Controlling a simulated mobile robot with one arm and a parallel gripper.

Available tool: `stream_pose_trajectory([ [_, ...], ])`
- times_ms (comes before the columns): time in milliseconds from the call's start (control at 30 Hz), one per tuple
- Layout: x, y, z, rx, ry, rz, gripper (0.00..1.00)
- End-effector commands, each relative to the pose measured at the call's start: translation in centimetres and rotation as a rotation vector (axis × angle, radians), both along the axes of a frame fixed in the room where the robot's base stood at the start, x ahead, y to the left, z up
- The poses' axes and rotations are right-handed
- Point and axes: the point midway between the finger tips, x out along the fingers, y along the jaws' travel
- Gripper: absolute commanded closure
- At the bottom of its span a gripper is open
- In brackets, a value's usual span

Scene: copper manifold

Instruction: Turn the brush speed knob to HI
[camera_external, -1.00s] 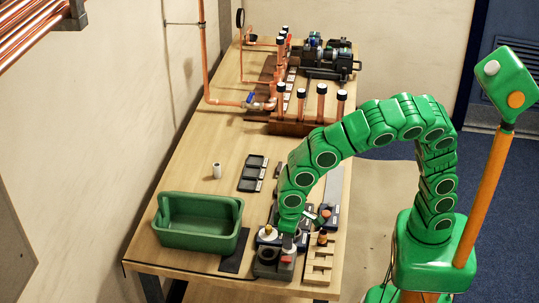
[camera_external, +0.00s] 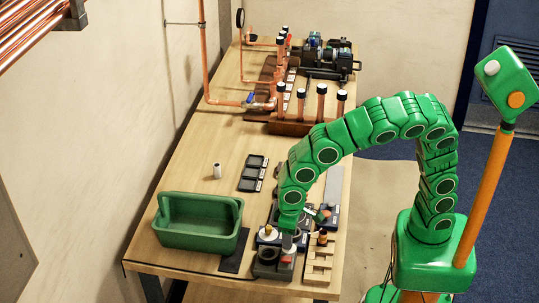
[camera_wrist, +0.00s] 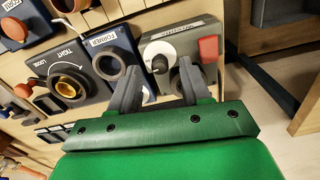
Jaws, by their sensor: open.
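A grey box (camera_wrist: 184,42) shows at the top right of the wrist view. It carries a round knob with a white cap and dark lower part (camera_wrist: 160,63), a dark ring and a red block (camera_wrist: 208,48). Small markings around the knob are too blurred to read. My gripper (camera_wrist: 158,68) is open, with one grey finger on each side of the knob in the picture. Whether the fingers touch it cannot be told. In the external view my gripper (camera_external: 287,241) points down over the grey box (camera_external: 264,270) at the bench's near end.
A green tote (camera_external: 195,240) sits left on the bench, and a wooden rack (camera_external: 319,264) stands close on the right. Copper pipework (camera_external: 300,105) is farther back.

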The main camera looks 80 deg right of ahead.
Motion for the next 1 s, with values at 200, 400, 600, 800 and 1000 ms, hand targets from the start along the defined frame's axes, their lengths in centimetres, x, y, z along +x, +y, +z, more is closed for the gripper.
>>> stream_pose_trajectory([
  [200,0.0,0.0,3.1,0.0,-0.001,0.0,0.53],
  [400,0.0,0.0,5.8,0.001,-0.002,0.0,0.53],
  [600,0.0,0.0,6.4,0.0,0.0,0.0,0.53],
  [800,0.0,0.0,6.4,0.0,0.0,0.0,0.53],
  [1000,-0.2,-0.5,6.5,0.0,0.002,-0.003,0.53],
])
